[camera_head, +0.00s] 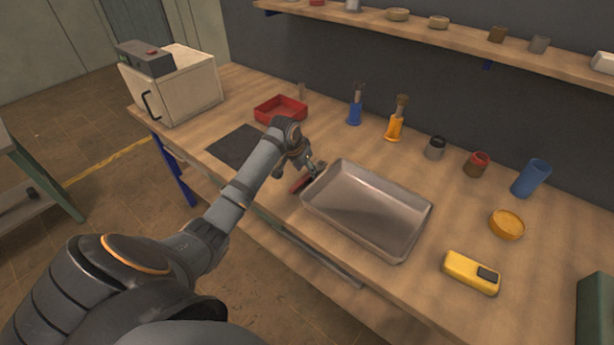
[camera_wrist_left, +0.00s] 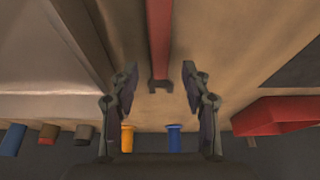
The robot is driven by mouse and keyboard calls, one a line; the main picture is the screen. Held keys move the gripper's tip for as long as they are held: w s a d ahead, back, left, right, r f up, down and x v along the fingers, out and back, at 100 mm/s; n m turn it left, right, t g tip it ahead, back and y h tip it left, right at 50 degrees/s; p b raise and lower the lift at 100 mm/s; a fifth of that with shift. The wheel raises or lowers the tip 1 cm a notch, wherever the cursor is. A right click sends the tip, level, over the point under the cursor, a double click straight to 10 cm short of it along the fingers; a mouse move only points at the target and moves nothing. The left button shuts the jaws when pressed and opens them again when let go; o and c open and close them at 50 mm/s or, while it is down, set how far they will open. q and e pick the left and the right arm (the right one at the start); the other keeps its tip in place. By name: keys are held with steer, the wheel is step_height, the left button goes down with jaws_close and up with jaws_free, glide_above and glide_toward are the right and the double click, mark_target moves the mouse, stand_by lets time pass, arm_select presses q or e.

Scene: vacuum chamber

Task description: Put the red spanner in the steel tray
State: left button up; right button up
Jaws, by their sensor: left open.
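The red spanner (camera_wrist_left: 159,40) lies on the wooden bench top, close beside the steel tray. In the head view a part of the red spanner (camera_head: 301,183) shows just left of the tray, partly hidden by my gripper. The empty steel tray (camera_head: 368,212) sits near the bench's front edge; its side also shows at the left of the left wrist view (camera_wrist_left: 40,70). My left gripper (camera_head: 312,170) is open over the spanner. In the left wrist view its fingers (camera_wrist_left: 159,85) stand apart on either side of the spanner's open-jaw end, not closed on it. My right gripper is not in view.
A red bin (camera_head: 281,109) and a dark mat (camera_head: 240,146) lie left of the tray. Blue (camera_head: 355,108) and orange (camera_head: 395,122) handled tools stand behind it. A yellow meter (camera_head: 471,273) and a yellow dish (camera_head: 507,224) lie to its right. A wall shelf (camera_head: 440,38) runs above.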

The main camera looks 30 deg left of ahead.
mark_target(308, 176)
arm_select(q)
steer(key=shift+x, duration=1.05)
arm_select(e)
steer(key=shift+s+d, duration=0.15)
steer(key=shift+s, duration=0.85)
arm_select(q)
steer(key=shift+f+p, duration=0.2)
steer(key=shift+p, duration=0.1)
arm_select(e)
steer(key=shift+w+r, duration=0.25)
arm_select(q)
jaws_close()
